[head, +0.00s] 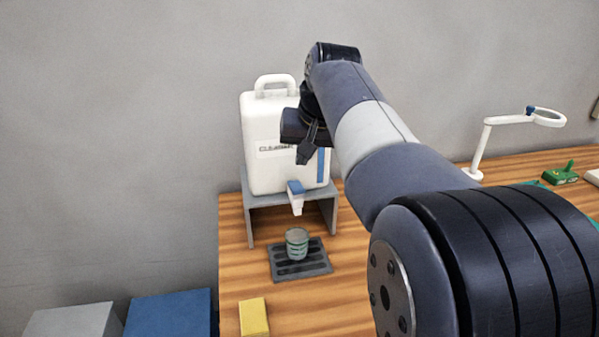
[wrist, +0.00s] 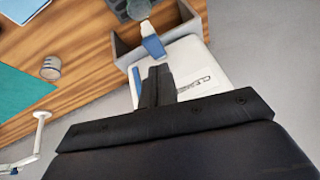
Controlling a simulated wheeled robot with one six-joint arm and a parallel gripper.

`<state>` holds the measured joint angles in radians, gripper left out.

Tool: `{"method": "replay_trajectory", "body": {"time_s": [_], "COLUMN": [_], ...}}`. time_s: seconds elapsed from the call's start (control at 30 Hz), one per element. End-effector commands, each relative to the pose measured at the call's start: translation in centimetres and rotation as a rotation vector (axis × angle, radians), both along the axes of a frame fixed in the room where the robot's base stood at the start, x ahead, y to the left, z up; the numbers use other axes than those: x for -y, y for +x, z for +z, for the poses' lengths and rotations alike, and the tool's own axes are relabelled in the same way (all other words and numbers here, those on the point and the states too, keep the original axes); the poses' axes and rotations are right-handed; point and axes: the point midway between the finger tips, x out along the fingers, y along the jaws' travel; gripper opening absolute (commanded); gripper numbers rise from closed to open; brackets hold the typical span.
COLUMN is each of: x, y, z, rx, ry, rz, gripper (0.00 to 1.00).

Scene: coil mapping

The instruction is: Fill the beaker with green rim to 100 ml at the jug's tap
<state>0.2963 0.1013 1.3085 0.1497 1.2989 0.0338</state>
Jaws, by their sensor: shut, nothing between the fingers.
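The white jug (head: 262,150) stands on a grey stand (head: 262,200). Its tap (head: 297,201) has a blue lever and points down at the front. The clear beaker with greenish bands (head: 297,246) stands upright below the tap, on a dark slotted tray (head: 312,267). Its fill level is too small to read. My gripper (head: 304,158) is shut and empty, in front of the jug's upper part and above the tap. In the wrist view, my closed fingers (wrist: 158,74) lie over the jug (wrist: 190,68), short of the blue tap lever (wrist: 153,46). The beaker (wrist: 138,9) is cut by the top edge.
A yellow block (head: 254,316) lies near the table's front left. A white magnifier lamp (head: 484,148) and a green object (head: 561,174) are at the right. A small jar (wrist: 50,68) and teal mat (wrist: 20,92) show in the wrist view. Blue (head: 168,315) and grey boxes stand left of the table.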

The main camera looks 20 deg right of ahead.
Motion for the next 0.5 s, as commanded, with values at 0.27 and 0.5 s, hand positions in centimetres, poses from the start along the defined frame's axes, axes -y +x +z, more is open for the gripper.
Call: {"method": "replay_trajectory", "body": {"time_s": [0.27, 0.5], "x": [0.1, 0.2], "y": [0.4, 0.4], "z": [3.9, 4.0], "rx": [0.033, 0.033], "ry": [-0.171, -0.178], "rz": [0.096, 0.099], "gripper": [0.00, 0.00]}}
